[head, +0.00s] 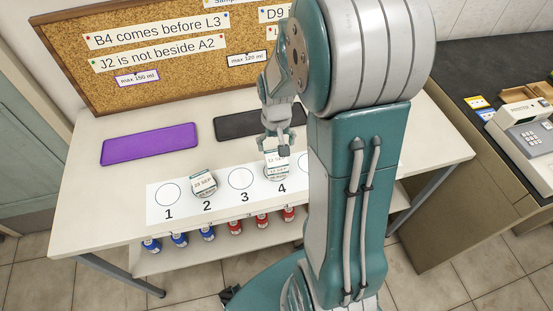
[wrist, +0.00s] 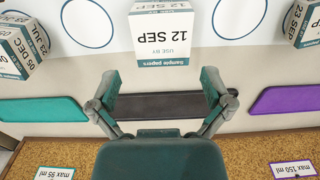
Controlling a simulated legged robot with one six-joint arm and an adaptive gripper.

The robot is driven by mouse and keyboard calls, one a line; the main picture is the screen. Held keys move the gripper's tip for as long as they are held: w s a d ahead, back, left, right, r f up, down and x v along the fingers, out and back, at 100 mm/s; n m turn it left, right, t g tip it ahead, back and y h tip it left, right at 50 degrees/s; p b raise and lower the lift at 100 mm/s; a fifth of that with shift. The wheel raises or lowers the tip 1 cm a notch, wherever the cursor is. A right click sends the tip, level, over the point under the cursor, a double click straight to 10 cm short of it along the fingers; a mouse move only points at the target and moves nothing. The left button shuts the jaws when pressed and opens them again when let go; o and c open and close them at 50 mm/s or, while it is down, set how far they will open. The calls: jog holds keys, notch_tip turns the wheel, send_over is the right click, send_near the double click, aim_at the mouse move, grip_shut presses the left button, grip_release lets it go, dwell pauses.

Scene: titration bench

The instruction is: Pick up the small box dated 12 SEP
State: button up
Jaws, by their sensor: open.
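The small box dated 12 SEP (wrist: 163,32) is white with a teal "Sample papers" band. It stands at the top middle of the wrist view, and in the head view the box (head: 277,170) is on the circle numbered 4. My gripper (wrist: 160,78) is open, its fingers apart on either side of the box's width. The box appears just beyond the fingertips, not held. In the head view my gripper (head: 278,141) is at the top of the box and partly overlaps it; the exact gap cannot be told.
A 23 SEP box (head: 203,184) stands on circle 2. Another box (wrist: 20,48), marked 05 DEC and 23 JUL, is left in the wrist view. Purple (head: 150,144) and black (head: 258,123) mats lie behind the numbered strip (head: 222,204). A cork board (head: 150,57) stands behind.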

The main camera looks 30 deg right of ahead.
aim_at(275, 155)
jog(key=f, duration=0.5)
jog(key=shift+s+a, duration=0.2)
jog(key=shift+a, duration=0.15)
jog(key=shift+d, duration=0.1)
jog(key=c, duration=0.9)
jog(key=shift+r, duration=0.1)
